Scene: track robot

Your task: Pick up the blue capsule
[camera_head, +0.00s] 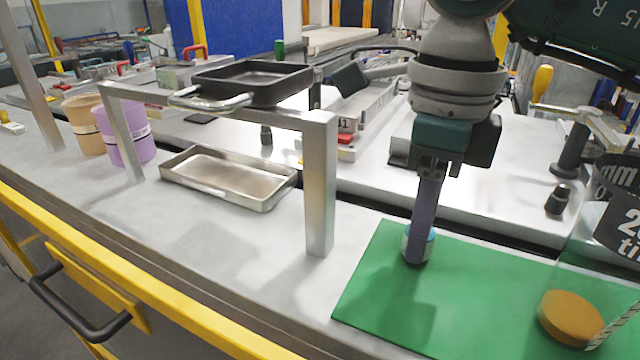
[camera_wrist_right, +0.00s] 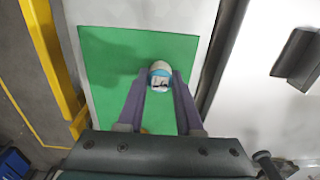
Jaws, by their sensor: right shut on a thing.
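The blue capsule (camera_head: 408,243) is a small piece with a light blue top and a paler lower part. It stands on the green mat (camera_head: 375,290) near the mat's back left part. My right gripper (camera_head: 420,250) reaches straight down over it, its purple fingers partly hiding it in the head view. In the right wrist view the capsule (camera_wrist_right: 160,70) sits between the tips of the two purple fingers (camera_wrist_right: 160,82), which are shut on it. I cannot tell whether it is lifted off the mat. My left gripper is not in view.
An orange-brown disc (camera_head: 570,317) lies at the mat's right. A metal stand (camera_head: 320,185) left of the mat carries a dark pan (camera_head: 255,82), with a shallow metal tray (camera_head: 228,180) below. Purple (camera_head: 125,135) and tan (camera_head: 84,122) cups stand further left.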

